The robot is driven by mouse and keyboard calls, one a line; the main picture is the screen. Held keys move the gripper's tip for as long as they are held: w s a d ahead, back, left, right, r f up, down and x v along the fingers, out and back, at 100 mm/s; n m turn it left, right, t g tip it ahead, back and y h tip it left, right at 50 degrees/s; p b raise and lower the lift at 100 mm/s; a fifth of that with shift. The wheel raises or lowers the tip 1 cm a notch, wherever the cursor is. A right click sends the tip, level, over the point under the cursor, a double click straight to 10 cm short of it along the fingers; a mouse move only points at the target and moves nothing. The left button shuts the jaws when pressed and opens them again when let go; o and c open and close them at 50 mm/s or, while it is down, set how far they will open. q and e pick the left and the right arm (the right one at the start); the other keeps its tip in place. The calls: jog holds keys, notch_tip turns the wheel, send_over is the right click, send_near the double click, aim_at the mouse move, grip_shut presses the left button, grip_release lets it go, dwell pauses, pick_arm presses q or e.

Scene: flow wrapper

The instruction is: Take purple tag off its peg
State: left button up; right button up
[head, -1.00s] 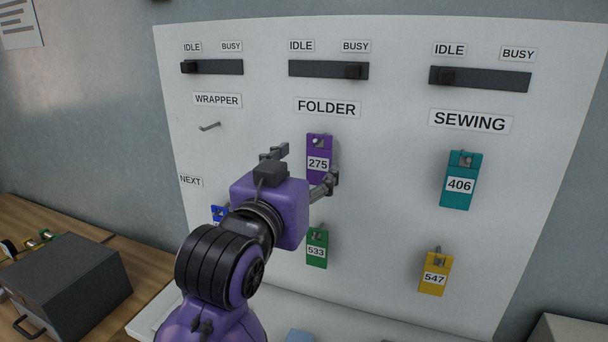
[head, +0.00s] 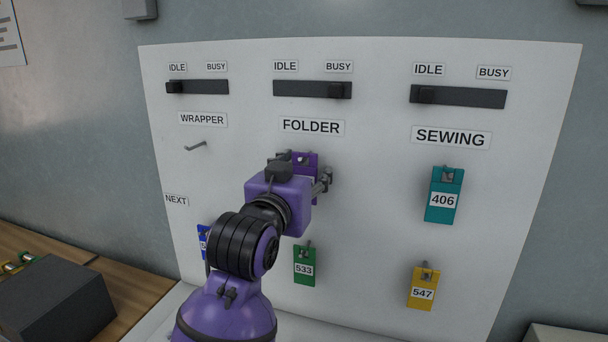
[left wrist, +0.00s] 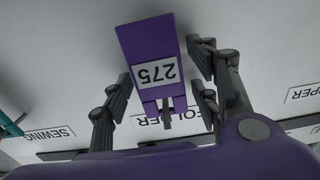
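The purple tag (head: 311,161), numbered 275 in the left wrist view (left wrist: 147,50), hangs on its peg under the FOLDER label. In the head view my left gripper covers most of it. My left gripper (head: 303,172) is in front of the board at the tag. In the left wrist view its fingers (left wrist: 161,85) are open, one on each side of the tag, with gaps between them and its edges. The peg (left wrist: 167,112) shows at the tag's slotted end. My right gripper is not in view.
A green tag 533 (head: 305,267) hangs just below my left gripper, and a blue tag (head: 203,241) is partly hidden by my arm. Teal tag 406 (head: 444,195) and yellow tag 547 (head: 423,288) hang at right. The WRAPPER peg (head: 196,147) is empty.

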pick_arm(q)
jog(key=c, duration=0.9)
jog(key=shift+r, duration=0.45)
jog(key=shift+s, duration=0.15)
jog(key=shift+v, duration=4.4)
